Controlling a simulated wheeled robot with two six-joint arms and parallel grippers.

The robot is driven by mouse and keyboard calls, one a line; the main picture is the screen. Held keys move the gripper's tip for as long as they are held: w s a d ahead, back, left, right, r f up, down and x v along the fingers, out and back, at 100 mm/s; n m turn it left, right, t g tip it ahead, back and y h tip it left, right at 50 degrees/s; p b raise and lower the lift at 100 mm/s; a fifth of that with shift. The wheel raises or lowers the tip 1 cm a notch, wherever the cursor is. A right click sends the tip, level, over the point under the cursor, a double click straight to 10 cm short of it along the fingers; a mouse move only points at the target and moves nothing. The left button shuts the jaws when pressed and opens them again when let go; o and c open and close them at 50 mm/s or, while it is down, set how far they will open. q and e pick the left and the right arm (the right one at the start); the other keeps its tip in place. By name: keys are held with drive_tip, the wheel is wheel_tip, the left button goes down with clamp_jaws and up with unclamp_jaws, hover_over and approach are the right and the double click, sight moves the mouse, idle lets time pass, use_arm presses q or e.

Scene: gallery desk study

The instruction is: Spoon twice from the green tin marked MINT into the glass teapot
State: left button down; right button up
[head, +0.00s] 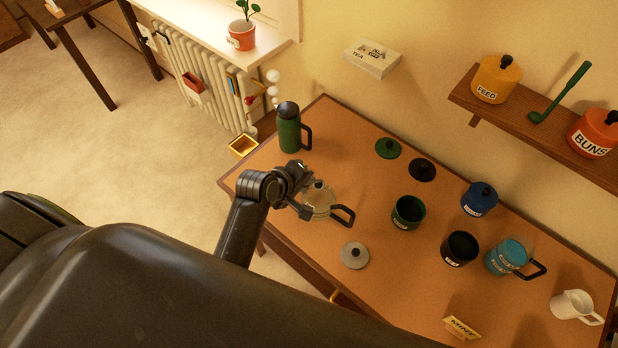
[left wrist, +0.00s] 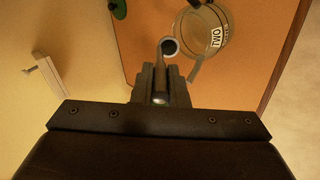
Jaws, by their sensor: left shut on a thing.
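My left gripper (head: 303,183) is shut on a spoon (left wrist: 170,47), whose round bowl looks dark inside; I cannot tell whether it holds anything. In the left wrist view the bowl overlaps the edge of the glass teapot (left wrist: 208,38). In the head view the gripper is just above and left of the glass teapot (head: 319,205), partly covering it. The open green tin (head: 408,213) stands right of the teapot; its label is too small to read. A card reading MINT (head: 462,327) stands at the desk's front edge. My right gripper is not in view.
A green lid (head: 388,148), a black lid (head: 422,170) and a grey lid (head: 355,255) lie on the desk. A black tin (head: 460,248), blue tin (head: 479,199), light-blue pot (head: 507,257) and white jug (head: 574,304) stand right. A green flask (head: 289,130) stands behind the gripper.

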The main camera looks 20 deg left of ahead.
use_arm(q)
drive_tip(key=shift+s+a+f+t, duration=0.1)
drive_tip(key=shift+s+f+t, duration=0.1)
drive_tip(key=shift+s+t, duration=0.1)
drive_tip(key=shift+w+r, duration=0.15)
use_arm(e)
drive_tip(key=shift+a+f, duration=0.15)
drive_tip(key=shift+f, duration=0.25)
